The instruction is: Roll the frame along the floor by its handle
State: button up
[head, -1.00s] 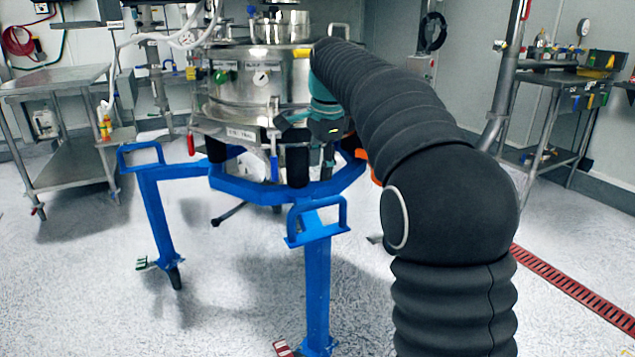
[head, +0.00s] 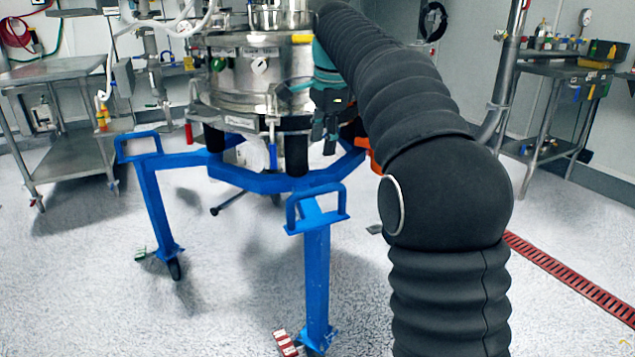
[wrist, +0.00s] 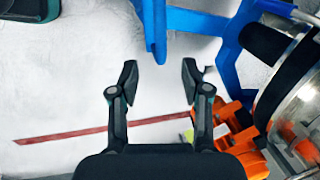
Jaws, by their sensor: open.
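The blue wheeled frame (head: 265,182) stands on the floor and carries a steel sifter (head: 255,85). Its near handle (head: 318,189) is an upright blue loop on top of the near leg; another handle (head: 138,134) tops the left leg. My gripper (head: 325,138) points down in front of the sifter, above and behind the near handle in the picture. In the wrist view my gripper (wrist: 160,76) has its two fingers apart with only floor between them. A blue bar of the frame (wrist: 155,30) lies just beyond the fingertips, apart from them; I cannot tell if it is the handle.
Steel carts stand at the left (head: 70,110) and right (head: 555,100). A red floor drain (head: 570,275) runs at the right. An orange part (wrist: 232,125) is close to the right finger. The near leg has a caster with a red brake pedal (head: 285,343). The front floor is clear.

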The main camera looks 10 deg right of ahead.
aim_at(318, 188)
jog(key=f, duration=0.4)
jog(key=w+f+b, duration=0.1)
jog(key=f, duration=0.3)
jog(key=w+f+b, duration=0.1)
jog(key=f, duration=0.3)
jog(key=shift+w+a+f, duration=0.2)
jog(key=shift+a+f, duration=0.05)
jog(key=shift+a, duration=0.15)
jog(key=shift+c, duration=0.2)
grip_shut()
